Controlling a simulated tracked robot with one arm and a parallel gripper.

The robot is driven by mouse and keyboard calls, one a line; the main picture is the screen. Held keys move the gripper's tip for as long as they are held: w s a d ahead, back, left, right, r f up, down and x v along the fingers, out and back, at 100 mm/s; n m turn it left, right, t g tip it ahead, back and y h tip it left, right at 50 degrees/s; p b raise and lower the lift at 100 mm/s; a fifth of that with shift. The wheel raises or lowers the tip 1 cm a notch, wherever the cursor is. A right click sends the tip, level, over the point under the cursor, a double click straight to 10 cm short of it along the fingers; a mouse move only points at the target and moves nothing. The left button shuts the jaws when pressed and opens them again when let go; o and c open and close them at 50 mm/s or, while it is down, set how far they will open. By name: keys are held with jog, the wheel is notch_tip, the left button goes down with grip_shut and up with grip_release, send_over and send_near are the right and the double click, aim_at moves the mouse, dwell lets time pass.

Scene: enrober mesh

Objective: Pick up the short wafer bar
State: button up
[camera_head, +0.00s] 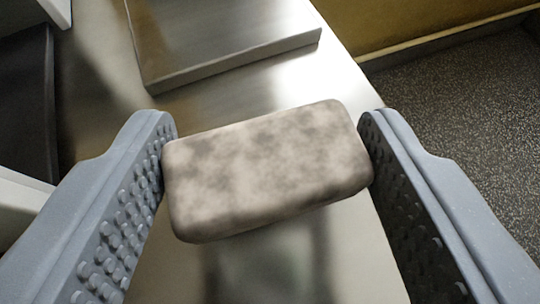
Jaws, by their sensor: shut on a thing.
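The short wafer bar (268,170) is a mottled grey-brown block with rounded edges, in the middle of the camera view. My gripper (268,150) is shut on it, with one blue-grey studded finger at each end of the bar. The bar lies tilted in the picture, its right end higher than its left. It appears above the shiny metal surface (345,265), where a dark blurred reflection shows below it. The exact gap between bar and surface cannot be told.
A raised metal slab (225,40) lies on the metal surface beyond the bar. Dark speckled floor (460,100) and a yellowish wall (400,22) are at the right, past the surface's edge. A dark panel (25,100) and pale parts stand at the left.

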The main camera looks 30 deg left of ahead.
jog(key=s+d+b, duration=0.1)
jog(key=s+d, duration=0.2)
jog(key=s, duration=0.4)
jog(key=s+d+r+b, duration=0.1)
jog(key=s+d, duration=0.2)
jog(key=s, duration=0.4)
jog(key=shift+s, duration=0.3)
